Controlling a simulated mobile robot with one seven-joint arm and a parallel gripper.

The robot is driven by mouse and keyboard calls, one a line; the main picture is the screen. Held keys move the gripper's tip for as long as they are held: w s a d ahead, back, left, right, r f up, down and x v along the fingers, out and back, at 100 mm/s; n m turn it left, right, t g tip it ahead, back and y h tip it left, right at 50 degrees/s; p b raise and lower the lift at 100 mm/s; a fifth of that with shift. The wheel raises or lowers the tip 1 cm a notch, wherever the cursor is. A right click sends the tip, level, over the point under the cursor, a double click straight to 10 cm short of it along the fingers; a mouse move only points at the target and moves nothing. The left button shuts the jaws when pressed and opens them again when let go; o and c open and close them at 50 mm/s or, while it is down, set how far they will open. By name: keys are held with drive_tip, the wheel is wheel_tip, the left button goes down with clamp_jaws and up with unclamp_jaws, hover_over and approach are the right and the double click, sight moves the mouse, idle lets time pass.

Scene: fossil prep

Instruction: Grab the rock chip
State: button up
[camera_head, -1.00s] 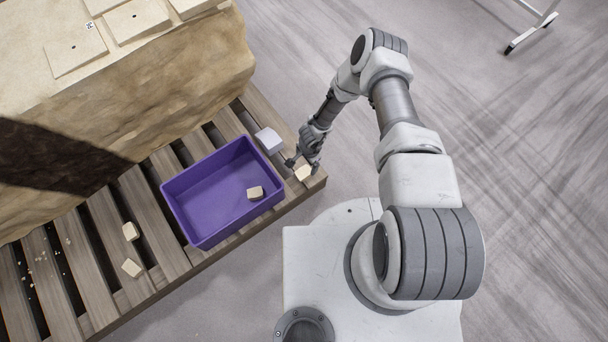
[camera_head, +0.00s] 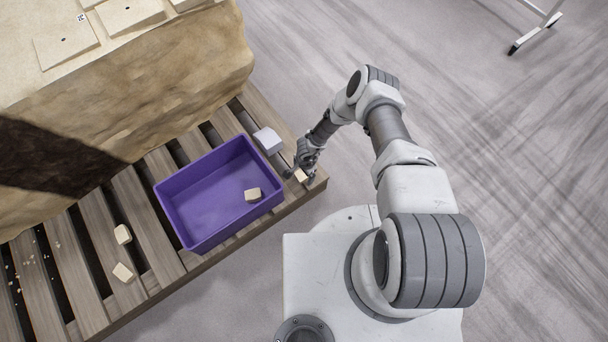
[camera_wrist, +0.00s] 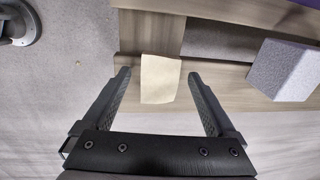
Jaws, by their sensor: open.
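A pale tan rock chip (camera_wrist: 160,79) lies on the pallet's slats near its right corner. In the wrist view it sits between the tips of my open gripper (camera_wrist: 160,75), with a gap on each side; the gap on the left looks about as wide as that on the right. In the head view my gripper (camera_head: 301,173) is low over this corner and partly covers the chip (camera_head: 300,176). Another tan chip (camera_head: 252,195) lies inside the purple bin. Two more tan chips, one upper (camera_head: 123,234) and one lower (camera_head: 123,272), lie on slats left of the bin.
A purple bin (camera_head: 170,215) stands on the wooden pallet (camera_head: 140,208), left of my gripper. A grey-white block (camera_head: 268,141) stands close by; it also shows in the wrist view (camera_wrist: 284,70). A large rock block (camera_head: 150,90) fills the upper left.

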clamp_jaws()
idle(0.3)
drive_tip(key=shift+r, duration=0.15)
